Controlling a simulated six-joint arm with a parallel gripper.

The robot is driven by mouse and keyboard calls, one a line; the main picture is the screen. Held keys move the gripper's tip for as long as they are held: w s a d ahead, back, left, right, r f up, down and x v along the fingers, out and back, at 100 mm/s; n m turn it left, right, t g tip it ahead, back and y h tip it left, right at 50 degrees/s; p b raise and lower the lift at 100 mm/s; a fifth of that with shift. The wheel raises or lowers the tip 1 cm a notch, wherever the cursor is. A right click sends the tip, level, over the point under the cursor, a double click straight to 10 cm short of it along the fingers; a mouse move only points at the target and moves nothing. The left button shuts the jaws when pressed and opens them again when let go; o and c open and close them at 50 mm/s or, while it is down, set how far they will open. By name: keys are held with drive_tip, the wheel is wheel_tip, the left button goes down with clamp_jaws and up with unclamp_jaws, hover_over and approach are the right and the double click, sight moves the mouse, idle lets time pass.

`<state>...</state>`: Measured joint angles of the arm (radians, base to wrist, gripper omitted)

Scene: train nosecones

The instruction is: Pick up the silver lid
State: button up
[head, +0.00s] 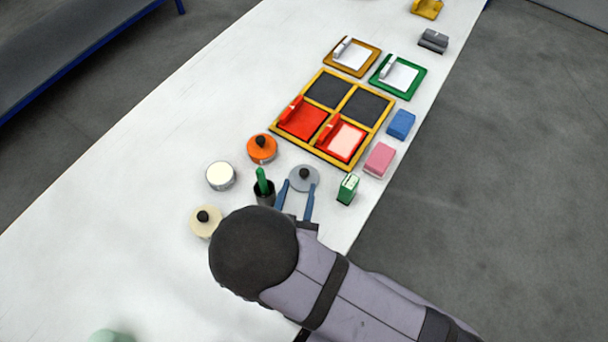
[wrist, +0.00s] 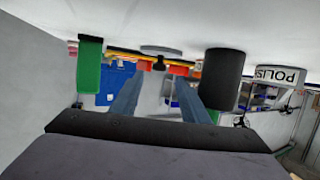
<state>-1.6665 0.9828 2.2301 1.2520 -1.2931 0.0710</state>
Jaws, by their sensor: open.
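The silver lid (head: 303,178) is a flat grey disc with a black knob, lying on the white table just beyond my gripper in the head view. It also shows in the upside-down wrist view (wrist: 162,49), knob hanging down in the picture. My gripper (head: 298,188) is open and empty, its two blue fingers pointing at the lid. In the wrist view the fingertips (wrist: 159,77) stand either side of the knob's line. I cannot tell how far the tips are from the knob.
A dark cup (head: 264,197) holding something green stands close left of the fingers. A green box (head: 348,189) stands to the right. An orange lid (head: 262,150), a white tin (head: 220,177) and a cream lid (head: 200,228) lie left. A yellow-framed tray (head: 322,158) lies beyond.

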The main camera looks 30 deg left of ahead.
sight(304, 173)
drive_tip(key=p+x, duration=0.1)
drive_tip(key=x, duration=0.2)
drive_tip(key=shift+w+d+r+p, duration=0.1)
drive_tip(key=shift+w+p, duration=0.15)
drive_tip(key=shift+p, duration=0.1)
drive_tip(key=shift+w+a+f, duration=0.35)
drive_tip(key=shift+w, duration=0.2)
clamp_jaws()
